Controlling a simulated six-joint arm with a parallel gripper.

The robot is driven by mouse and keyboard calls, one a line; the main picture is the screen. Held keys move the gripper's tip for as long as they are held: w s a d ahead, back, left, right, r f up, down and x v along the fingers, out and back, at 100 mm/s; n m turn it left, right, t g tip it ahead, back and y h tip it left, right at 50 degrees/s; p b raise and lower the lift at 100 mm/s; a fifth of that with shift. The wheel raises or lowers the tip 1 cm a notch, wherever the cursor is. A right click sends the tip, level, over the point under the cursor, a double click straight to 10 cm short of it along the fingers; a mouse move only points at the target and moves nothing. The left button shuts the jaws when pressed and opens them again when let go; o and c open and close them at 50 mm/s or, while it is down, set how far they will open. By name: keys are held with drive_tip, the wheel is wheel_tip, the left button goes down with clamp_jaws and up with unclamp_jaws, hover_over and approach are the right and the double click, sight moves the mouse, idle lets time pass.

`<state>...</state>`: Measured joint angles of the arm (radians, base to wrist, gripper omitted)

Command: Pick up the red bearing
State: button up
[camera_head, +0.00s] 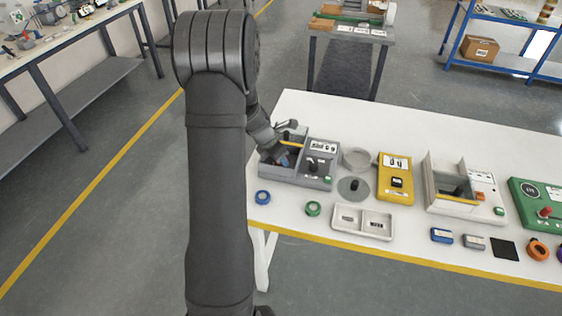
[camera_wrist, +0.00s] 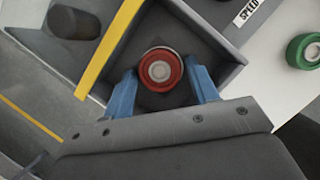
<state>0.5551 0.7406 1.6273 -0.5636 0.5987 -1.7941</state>
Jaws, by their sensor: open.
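In the wrist view the red bearing (camera_wrist: 160,69), a red ring with a light metal centre, sits inside a dark grey box (camera_wrist: 226,72). My gripper (camera_wrist: 163,82) is open, with its blue fingers on the left and right of the bearing. The right finger looks close to the bearing's edge; whether either touches cannot be told. In the head view my gripper (camera_head: 284,160) is down at the grey machine's box (camera_head: 266,172) at the table's left end. The bearing is hidden there.
A yellow bar (camera_wrist: 108,50) crosses the box beside my gripper. A green ring (camera_head: 313,209) and a blue ring (camera_head: 263,197) lie in front of the machine. A white two-part tray (camera_head: 361,234), a yellow device (camera_head: 396,190) and another machine (camera_head: 455,203) stand to the right.

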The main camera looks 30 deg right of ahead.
drive_tip(key=c, duration=0.8)
